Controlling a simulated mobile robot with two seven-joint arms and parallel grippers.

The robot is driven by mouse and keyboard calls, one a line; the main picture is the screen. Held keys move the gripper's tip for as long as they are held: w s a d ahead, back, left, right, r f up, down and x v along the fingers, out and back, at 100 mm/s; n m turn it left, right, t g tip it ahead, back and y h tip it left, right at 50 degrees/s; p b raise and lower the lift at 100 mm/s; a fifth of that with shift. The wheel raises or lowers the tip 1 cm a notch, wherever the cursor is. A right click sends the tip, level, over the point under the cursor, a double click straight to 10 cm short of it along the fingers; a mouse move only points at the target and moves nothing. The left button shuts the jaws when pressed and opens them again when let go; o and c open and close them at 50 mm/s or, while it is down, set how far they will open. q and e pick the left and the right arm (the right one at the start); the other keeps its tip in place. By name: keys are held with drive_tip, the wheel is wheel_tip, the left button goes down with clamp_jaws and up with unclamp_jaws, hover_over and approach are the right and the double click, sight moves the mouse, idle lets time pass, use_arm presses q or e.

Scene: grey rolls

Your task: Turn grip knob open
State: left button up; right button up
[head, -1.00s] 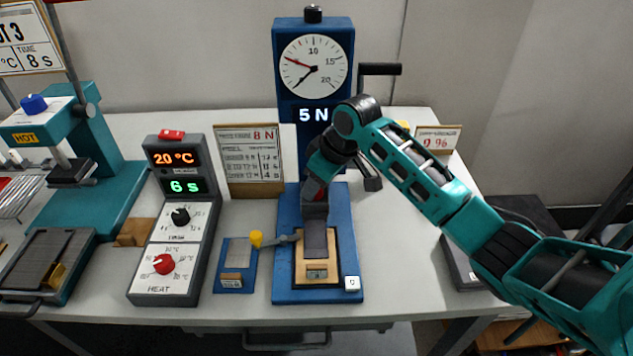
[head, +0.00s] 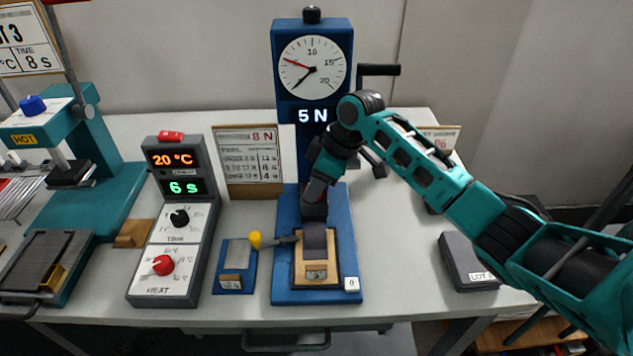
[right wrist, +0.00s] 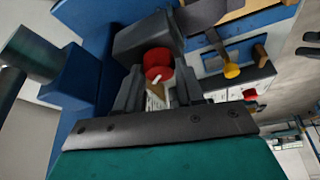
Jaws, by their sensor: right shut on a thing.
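The blue force tester (head: 290,165) stands mid-table, its dial above a display reading 5 N. My right gripper (head: 314,205) is low in front of its column, over the dark clamp block (head: 315,238) on the tan plate. In the right wrist view the red knob (right wrist: 158,66), with a white mark, sits between the fingers of my right gripper (right wrist: 158,88), which is shut on it. In the head view the arm and gripper mostly hide the knob. A grey lever with a yellow tip (head: 255,240) points left from the clamp. My left gripper is out of view.
A heat control box (head: 165,230) reading 20 °C and 6 s stands left, beside a small blue tray (head: 235,275). A crank handle (head: 380,70) sticks out right of the tester. A dark lot box (head: 467,262) lies right, below my forearm.

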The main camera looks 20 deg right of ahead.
drive_tip(key=o, duration=1)
drive_tip(key=shift+o, duration=0.2)
